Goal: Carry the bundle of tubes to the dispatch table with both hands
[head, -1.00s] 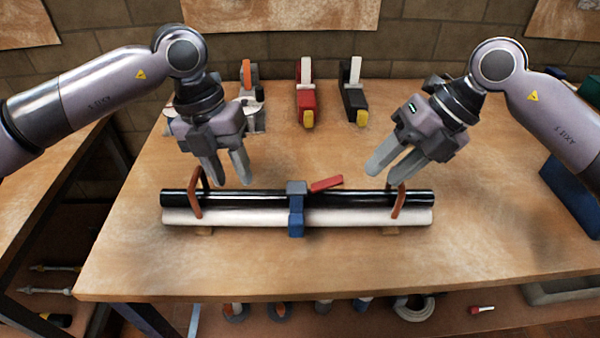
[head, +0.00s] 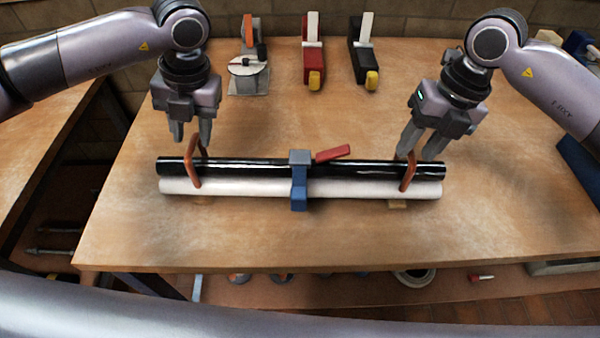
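The bundle of tubes lies left to right across the wooden table (head: 300,240): a black tube (head: 250,168) behind a white tube (head: 245,188). A blue clamp (head: 299,180) with a red lever (head: 333,153) wraps its middle.
A red toggle tool (head: 312,62), a black one (head: 362,60) and a grey fixture with an orange lever (head: 248,75) stand at the back. The front of the table is clear. Another table (head: 40,150) stands at left.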

